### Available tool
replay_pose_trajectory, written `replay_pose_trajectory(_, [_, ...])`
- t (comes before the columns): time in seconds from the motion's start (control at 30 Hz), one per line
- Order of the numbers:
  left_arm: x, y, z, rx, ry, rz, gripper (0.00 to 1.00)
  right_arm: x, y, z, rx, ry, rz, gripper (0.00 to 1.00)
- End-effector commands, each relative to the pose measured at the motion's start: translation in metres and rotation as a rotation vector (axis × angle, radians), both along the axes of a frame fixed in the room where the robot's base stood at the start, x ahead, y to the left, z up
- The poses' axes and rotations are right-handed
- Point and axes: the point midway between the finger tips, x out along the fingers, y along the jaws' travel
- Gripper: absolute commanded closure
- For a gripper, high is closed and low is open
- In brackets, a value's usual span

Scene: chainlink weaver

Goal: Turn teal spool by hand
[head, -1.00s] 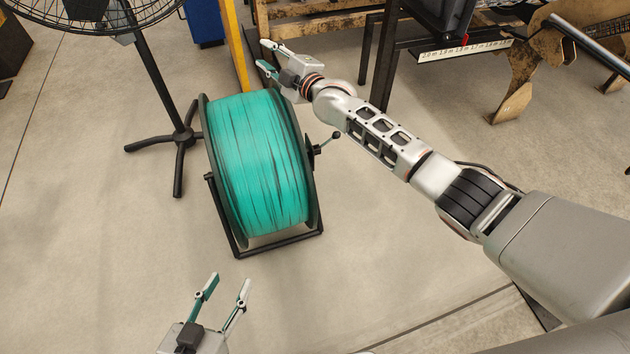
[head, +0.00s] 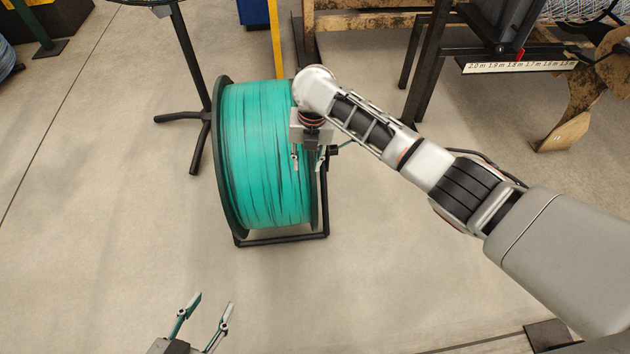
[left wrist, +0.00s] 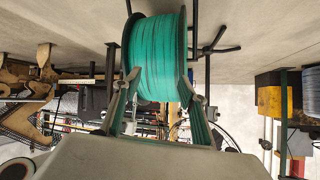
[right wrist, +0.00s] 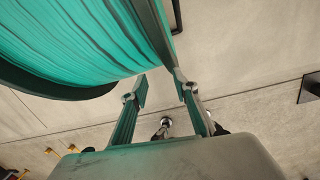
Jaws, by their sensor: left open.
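The teal spool (head: 262,150), with black flanges, stands upright in a low black frame (head: 285,239). It shows upside down in the left wrist view (left wrist: 160,50) and close up in the right wrist view (right wrist: 70,35). My right gripper (head: 308,165) points down at the spool's right flange, with its fingers apart. In the right wrist view, the flange edge comes close to one fingertip; I cannot tell whether they touch. A crank handle (head: 346,144) is partly hidden behind my right gripper. My left gripper (head: 211,303) is open and empty, in front of and apart from the spool.
A black fan stand (head: 190,75) stands close to the left of the spool, its feet spread on the floor. A yellow post (head: 275,38) is behind the spool. A machine with a white ruler strip (head: 520,67) is at the back right. The floor in front is clear.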

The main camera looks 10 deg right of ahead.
Motion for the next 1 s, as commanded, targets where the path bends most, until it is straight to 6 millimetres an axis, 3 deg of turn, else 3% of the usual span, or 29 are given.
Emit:
replay_pose_trajectory(0.27, [-0.002,0.001,-0.006,0.006,0.009,-0.003,0.58,-0.016,-0.015,-0.013,-0.082,0.063,0.124,0.71])
replay_pose_trajectory(0.7, [0.005,-0.025,0.002,-0.088,-0.019,0.002,0.58,-0.019,-0.016,-0.079,-0.081,0.07,0.123,0.71])
replay_pose_trajectory(1.0, [0.01,-0.031,0.01,-0.111,-0.037,0.006,0.58,-0.015,-0.015,-0.086,-0.081,0.059,0.121,0.71])
